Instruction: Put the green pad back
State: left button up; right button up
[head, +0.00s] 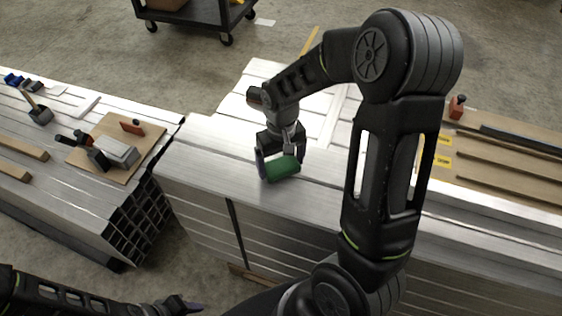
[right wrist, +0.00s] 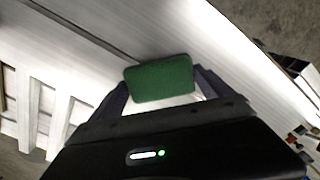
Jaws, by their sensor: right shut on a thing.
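The green pad (head: 284,168) is a small dark-green block between the fingers of my right gripper (head: 278,165), over the silver aluminium stack in the middle. In the right wrist view the green pad (right wrist: 160,78) sits between the two fingers of my right gripper (right wrist: 160,88), which is shut on it. I cannot tell whether the pad touches the metal below. My left gripper (head: 180,306) is low at the bottom edge of the head view, partly cut off, away from the stack; its jaws are unclear.
The aluminium stack (head: 190,150) has bare top surface around the pad. A second stack at left carries a brown board (head: 146,137) with tools and a block. Wooden strips (head: 480,165) and a red tool (head: 457,107) lie at right. A black cart (head: 195,14) stands behind.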

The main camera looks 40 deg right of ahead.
aim_at(281, 165)
jog(key=shift+f, duration=0.15)
jog(key=o, duration=1.1)
jog(key=shift+c, duration=0.2)
notch_tip(281, 165, up, 12)
jog(key=shift+r, duration=0.25)
jog(key=shift+f, duration=0.1)
